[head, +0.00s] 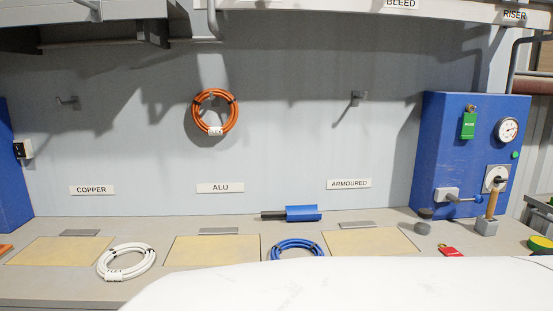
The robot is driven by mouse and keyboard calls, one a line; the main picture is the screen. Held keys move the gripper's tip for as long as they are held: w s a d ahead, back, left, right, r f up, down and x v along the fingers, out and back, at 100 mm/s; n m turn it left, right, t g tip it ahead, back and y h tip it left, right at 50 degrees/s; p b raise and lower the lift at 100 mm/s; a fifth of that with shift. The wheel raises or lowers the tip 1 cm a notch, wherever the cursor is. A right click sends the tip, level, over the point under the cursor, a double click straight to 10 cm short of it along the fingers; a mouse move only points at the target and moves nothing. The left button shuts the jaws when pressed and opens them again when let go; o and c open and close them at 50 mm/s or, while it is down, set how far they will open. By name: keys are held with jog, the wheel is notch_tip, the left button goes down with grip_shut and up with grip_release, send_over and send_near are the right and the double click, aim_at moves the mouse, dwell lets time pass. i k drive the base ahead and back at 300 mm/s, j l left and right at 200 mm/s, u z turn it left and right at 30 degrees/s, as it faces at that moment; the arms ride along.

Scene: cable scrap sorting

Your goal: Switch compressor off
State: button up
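A blue cabinet (440,150) stands at the right end of the bench. On its front are a round pressure gauge (508,130), a small green button or lamp (515,155) and a rotary switch (495,180) with a dark handle on a pale plate. The switch handle lies roughly level; its marking is too small to read. A green tag (468,126) hangs at the top. No label names the compressor legibly. My gripper is not in view.
A wooden-handled tool (492,204) stands in a grey block in front of the cabinet, close below the switch. A red tag (450,251) and dark round pieces (422,228) lie nearby. White (126,262) and blue (296,248) cable coils lie on the bench; an orange coil (229,120) hangs behind.

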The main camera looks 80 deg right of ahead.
aim_at(498, 179)
jog(key=z, duration=3.9)
jog(key=i+l+u, duration=0.1)
jog(key=i+l, duration=0.3)
jog(key=i+l+u, duration=0.1)
jog(key=i+l, duration=0.25)
jog(key=l, duration=0.25)
jog(key=i+l+z, duration=0.65)
jog(key=i+l, duration=0.05)
